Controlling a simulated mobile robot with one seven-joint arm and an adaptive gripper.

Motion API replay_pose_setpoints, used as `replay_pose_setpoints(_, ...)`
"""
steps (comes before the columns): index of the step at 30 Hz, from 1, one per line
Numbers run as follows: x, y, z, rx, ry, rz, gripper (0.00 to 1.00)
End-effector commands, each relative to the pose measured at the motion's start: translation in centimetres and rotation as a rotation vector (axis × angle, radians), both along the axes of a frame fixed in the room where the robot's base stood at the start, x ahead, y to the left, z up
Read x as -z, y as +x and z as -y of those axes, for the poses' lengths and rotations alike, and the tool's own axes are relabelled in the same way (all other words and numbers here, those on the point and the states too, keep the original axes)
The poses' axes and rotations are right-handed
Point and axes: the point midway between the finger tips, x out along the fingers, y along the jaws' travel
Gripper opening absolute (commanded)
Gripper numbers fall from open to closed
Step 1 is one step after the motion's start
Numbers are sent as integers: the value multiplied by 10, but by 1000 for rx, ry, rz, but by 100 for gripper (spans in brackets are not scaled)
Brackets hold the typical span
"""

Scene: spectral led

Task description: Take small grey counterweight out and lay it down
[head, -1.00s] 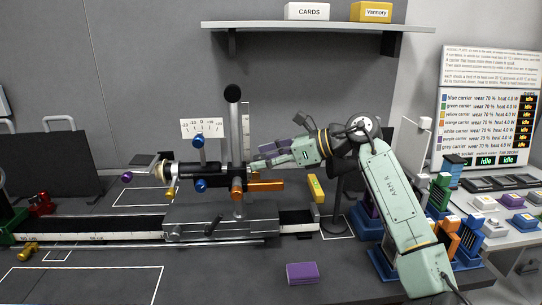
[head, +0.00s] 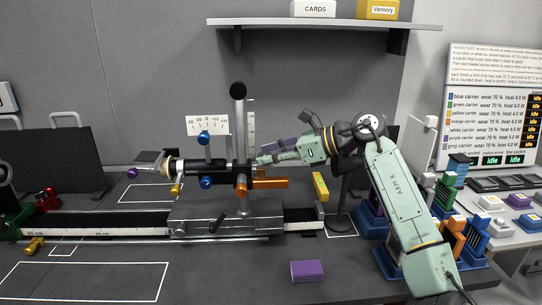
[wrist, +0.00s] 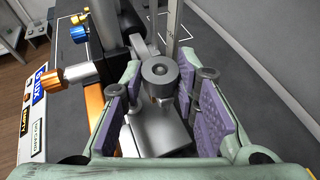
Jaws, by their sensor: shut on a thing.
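My gripper (wrist: 160,85) is shut on a small grey cylinder, the counterweight (wrist: 159,71), which sits between the far ends of its purple-padded fingers. In the head view my gripper (head: 258,160) reaches in from the right to the right end of the black tube on the optical carriage (head: 225,217). The counterweight is too small and hidden to make out there. I cannot tell whether it still touches the carriage's parts. The orange-handled knob (head: 270,183) lies just below my gripper, and it also shows in the wrist view (wrist: 95,103).
A purple box (head: 307,271) lies on the bench in front, with bare bench around it. White outlined areas mark the bench at front left (head: 85,282). A yellow block (head: 320,187) and a dark stand stand right of the carriage. A shelf (head: 320,24) hangs above.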

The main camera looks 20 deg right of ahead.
Motion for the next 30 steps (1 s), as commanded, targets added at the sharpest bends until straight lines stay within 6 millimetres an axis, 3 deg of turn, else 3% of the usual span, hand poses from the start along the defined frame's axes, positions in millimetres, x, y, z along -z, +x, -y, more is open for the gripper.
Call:
replay_pose_setpoints(9, 0, 0, 0, 0, 0, 0, 0)
replay_pose_setpoints(30, -15, 0, 0, 0, -1, 1, 0)
